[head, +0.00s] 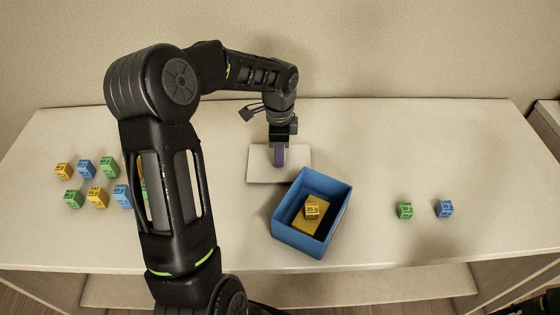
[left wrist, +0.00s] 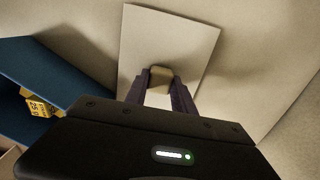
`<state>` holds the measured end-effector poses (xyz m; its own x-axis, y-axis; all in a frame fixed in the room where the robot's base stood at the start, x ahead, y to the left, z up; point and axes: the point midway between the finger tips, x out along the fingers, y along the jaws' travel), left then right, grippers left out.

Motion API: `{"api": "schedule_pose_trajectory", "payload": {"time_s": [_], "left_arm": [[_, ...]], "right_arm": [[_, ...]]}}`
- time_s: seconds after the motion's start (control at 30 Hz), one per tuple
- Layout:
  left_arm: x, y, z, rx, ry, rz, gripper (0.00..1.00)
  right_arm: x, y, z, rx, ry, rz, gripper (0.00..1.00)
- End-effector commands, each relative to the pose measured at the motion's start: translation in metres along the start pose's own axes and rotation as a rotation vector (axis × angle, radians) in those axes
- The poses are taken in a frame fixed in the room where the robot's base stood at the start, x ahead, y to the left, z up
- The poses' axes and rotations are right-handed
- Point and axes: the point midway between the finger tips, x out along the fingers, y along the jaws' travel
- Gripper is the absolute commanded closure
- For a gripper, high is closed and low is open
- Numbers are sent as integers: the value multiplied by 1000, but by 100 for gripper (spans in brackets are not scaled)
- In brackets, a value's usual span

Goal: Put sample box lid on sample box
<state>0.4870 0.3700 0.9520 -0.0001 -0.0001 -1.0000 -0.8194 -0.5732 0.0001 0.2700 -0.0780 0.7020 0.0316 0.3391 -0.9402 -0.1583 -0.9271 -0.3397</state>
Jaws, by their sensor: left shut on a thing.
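The sample box lid (head: 261,168) is a flat pale plate, behind and left of the sample box; it also shows in the left wrist view (left wrist: 165,30). A small tan knob (left wrist: 160,78) stands on its middle. My left gripper (head: 279,157) points down at the lid, its purple fingers shut on the knob. I cannot tell whether the lid rests on the table or is just above it. The sample box (head: 329,226) is blue and open at the top. My right gripper is not seen.
A green cube (head: 404,210) and a blue cube (head: 444,208) sit right of the box on the pale table (head: 420,150). Several coloured cubes (head: 97,197) stand at the left, partly hidden by my left arm. The table's back right is clear.

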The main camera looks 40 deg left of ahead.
Motion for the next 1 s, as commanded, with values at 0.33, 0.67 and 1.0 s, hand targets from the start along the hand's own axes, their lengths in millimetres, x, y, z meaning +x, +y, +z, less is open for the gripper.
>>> {"api": "schedule_pose_trajectory", "payload": {"time_s": [0.33, 0.67, 1.0], "left_arm": [[-5, 0, 0, 0, 0, 0, 100], [-7, 0, 0, 0, 0, 0, 100], [-17, 0, 0, 0, 0, -1, 100]], "right_arm": [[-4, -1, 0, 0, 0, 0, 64], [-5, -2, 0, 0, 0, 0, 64], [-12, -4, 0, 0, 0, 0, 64]]}}
